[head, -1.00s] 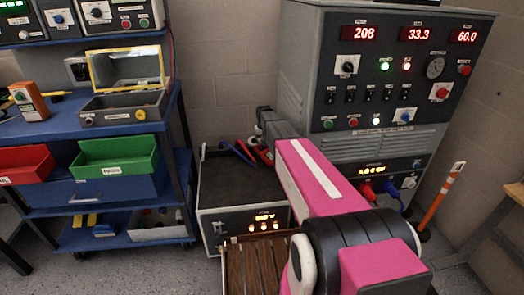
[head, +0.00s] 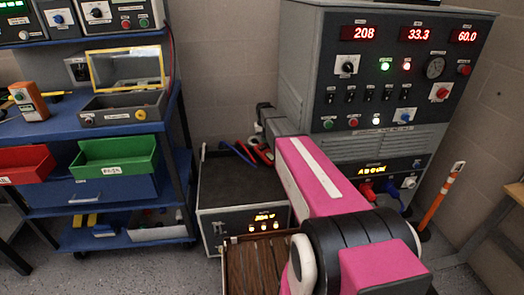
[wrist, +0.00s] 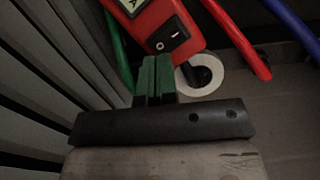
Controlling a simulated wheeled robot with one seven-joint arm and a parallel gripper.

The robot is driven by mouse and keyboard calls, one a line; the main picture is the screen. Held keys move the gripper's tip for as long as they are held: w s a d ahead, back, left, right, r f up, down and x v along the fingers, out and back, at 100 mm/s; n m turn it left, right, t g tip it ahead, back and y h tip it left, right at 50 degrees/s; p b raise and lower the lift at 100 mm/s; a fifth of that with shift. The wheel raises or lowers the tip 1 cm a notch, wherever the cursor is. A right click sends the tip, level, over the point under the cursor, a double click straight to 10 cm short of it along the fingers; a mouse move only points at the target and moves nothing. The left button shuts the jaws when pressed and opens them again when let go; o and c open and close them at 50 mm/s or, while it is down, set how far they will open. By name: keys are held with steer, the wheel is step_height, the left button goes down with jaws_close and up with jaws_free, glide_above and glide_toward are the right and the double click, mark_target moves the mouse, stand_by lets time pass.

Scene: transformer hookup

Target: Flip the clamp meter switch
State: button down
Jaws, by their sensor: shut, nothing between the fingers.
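The red clamp meter (wrist: 152,18) is at the top middle of the wrist view, partly cut off by the frame edge. Its black rocker switch (wrist: 172,36), marked O and I, faces the camera. My gripper (wrist: 153,62) is shut and empty, its green fingertips together just below the switch in the picture. I cannot tell whether they touch the meter.
Green (wrist: 117,50), red (wrist: 240,42) and blue (wrist: 292,28) leads run around the meter. A white ring (wrist: 201,78) lies right of my fingertips. Grey slats (wrist: 45,75) are close on the left. A low dark box (head: 230,185) stands beside the blue cart (head: 60,127).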

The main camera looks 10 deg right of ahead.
mark_target(264, 146)
steer(key=shift+r, duration=2.35)
steer(key=s+f, duration=0.2)
steer(key=s, duration=1.5)
steer(key=s+f, duration=0.1)
steer(key=s, duration=1.7)
steer(key=shift+s+f, duration=0.2)
steer(key=shift+f, duration=0.15)
